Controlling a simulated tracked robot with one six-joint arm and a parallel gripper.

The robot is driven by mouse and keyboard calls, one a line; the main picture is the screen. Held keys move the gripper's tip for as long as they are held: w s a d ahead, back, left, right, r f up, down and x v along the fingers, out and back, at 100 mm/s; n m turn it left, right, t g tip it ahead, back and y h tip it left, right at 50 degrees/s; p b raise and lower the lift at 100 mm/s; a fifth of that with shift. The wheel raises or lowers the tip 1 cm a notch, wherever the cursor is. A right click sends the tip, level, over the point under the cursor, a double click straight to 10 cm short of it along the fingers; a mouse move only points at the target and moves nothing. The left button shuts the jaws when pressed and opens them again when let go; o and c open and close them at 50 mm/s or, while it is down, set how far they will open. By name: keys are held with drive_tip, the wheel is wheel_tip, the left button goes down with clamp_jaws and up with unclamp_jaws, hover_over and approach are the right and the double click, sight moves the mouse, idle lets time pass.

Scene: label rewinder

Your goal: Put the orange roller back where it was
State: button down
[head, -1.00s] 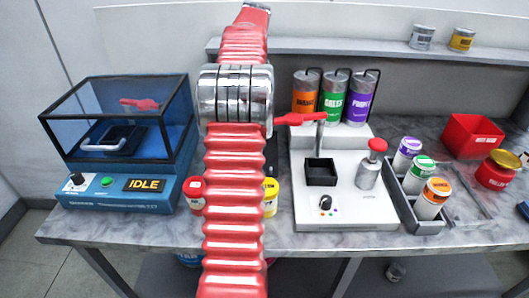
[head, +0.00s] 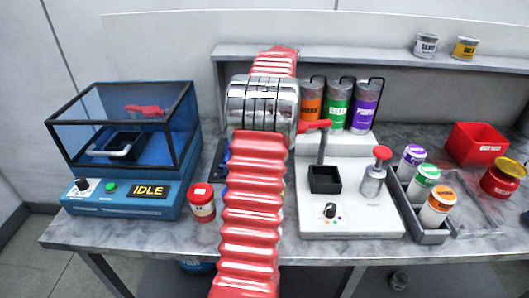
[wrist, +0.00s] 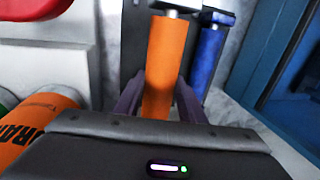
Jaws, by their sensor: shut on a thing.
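The orange roller (wrist: 162,62) stands almost upright in the wrist view, between the two dark fingers of my gripper (wrist: 158,100). My gripper is shut on it. A pale metal end shows at the roller's top, close to a dark upright part; I cannot tell whether the roller touches that part. A blue roller (wrist: 206,62) stands just right of it. In the head view my red arm hides the gripper and the orange roller; a small blue patch shows left of the arm.
The blue IDLE machine (head: 126,193) with its glass hood stands left. A red jar (head: 202,205) is close left of my arm. The white dispenser (head: 350,221) with orange, green and purple cylinders is right. A grey tray (head: 433,238) of paint jars lies further right.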

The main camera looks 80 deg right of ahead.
drive_tip(key=shift+s+x, duration=0.25)
drive_tip(key=shift+x, duration=0.75)
drive_tip(key=shift+s+x, duration=0.2)
drive_tip(key=shift+x, duration=0.85)
drive_tip(key=shift+d+f, duration=0.1)
drive_tip(key=shift+s+x, duration=0.2)
drive_tip(key=shift+x, duration=0.7)
drive_tip(key=shift+s+x, duration=0.2)
drive_tip(key=shift+x, duration=0.7)
drive_tip(key=shift+d+f, duration=0.1)
drive_tip(key=shift+f, duration=0.05)
drive_tip(key=c, duration=1.2)
unclamp_jaws()
drive_tip(key=shift+f, duration=0.1)
drive_tip(key=shift+o, duration=0.2)
drive_tip(key=v, duration=1.2)
